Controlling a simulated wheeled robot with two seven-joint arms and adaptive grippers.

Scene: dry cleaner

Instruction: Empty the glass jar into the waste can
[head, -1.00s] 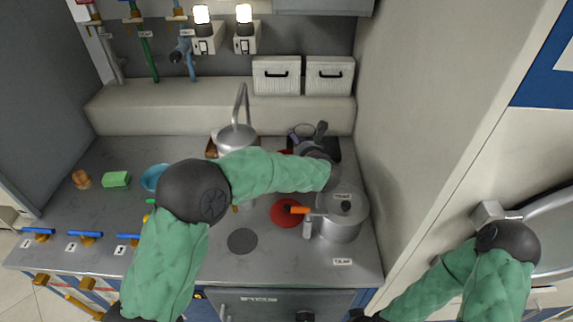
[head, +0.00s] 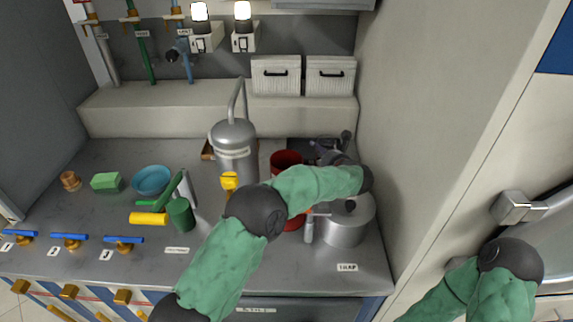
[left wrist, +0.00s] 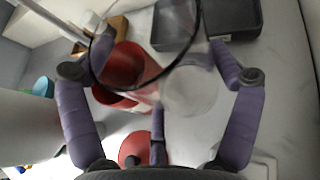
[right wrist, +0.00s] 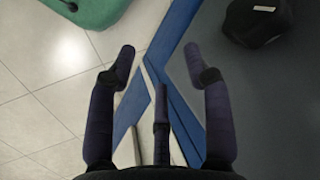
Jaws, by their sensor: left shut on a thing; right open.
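The clear glass jar (left wrist: 190,92) with a dark round rim is between the fingers of my left gripper (left wrist: 160,72), which is shut on it. The jar looks tilted, its rim toward the left of the left wrist view. In the head view my left gripper (head: 332,148) is at the back right of the counter, partly behind my forearm. A red can (head: 287,160), apparently the waste can, stands just left of it; it also shows beyond the jar's rim in the left wrist view (left wrist: 108,97). I cannot make out any contents. My right gripper (right wrist: 158,60) is open and empty above the floor.
A metal pot (head: 345,225) stands in front of my left gripper, and a steel tank (head: 234,150) stands left of the red can. A dark tray (left wrist: 240,15) lies behind the jar. A blue bowl (head: 152,180) and green sponge (head: 106,182) lie left. A wall closes the right side.

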